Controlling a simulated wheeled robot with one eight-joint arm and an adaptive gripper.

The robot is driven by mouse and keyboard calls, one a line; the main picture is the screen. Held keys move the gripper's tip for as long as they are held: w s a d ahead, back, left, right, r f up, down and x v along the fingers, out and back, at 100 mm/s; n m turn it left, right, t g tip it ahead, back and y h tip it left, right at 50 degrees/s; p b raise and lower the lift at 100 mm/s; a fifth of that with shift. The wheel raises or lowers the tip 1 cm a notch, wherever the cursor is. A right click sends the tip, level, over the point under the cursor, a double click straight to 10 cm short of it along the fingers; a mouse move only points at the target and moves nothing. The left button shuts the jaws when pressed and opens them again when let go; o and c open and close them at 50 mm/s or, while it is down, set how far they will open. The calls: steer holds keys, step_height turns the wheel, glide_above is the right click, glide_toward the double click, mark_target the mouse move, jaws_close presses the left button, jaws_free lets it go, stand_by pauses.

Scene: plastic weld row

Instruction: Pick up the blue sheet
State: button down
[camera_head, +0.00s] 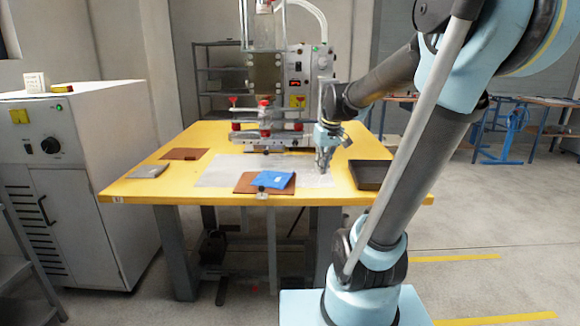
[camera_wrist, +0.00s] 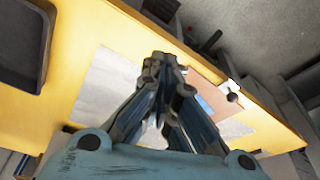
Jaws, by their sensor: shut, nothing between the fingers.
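The blue sheet (camera_head: 272,180) lies on top of a brown sheet (camera_head: 245,187) near the front edge of the yellow table. My gripper (camera_head: 323,170) is shut and empty, to the right of the blue sheet and apart from it, over the pale mat. In the wrist view my gripper (camera_wrist: 165,62) shows its fingers together. Part of the brown sheet (camera_wrist: 208,93) shows beyond them there.
The pale mat (camera_head: 215,170) covers the middle of the yellow table (camera_head: 160,190). A black tray (camera_head: 370,178) is at the right. Another brown sheet (camera_head: 183,154) and a grey piece (camera_head: 148,171) lie at the left. A welding machine (camera_head: 268,110) stands at the back. A small clamp (camera_head: 262,194) sits at the front edge.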

steer(key=w+a+r+n, duration=0.2)
steer(key=w+a, duration=0.2)
steer(key=w, duration=0.8)
steer(key=n+y, duration=0.1)
steer(key=n, duration=0.1)
glide_above(294, 175)
steer(key=w+a, duration=0.2)
steer(key=w, duration=0.1)
step_height(294, 175, down, 2)
steer(key=x, duration=1)
steer(key=shift+w+a, duration=0.1)
steer(key=shift+s+d+r, duration=0.15)
steer(key=shift+s+d, duration=0.5)
steer(key=shift+s, duration=0.15)
steer(key=shift+s+d, duration=0.65)
steer(key=shift+s, duration=0.05)
steer(key=shift+s+d, duration=0.85)
steer(key=shift+s, duration=0.2)
steer(key=shift+w, duration=0.1)
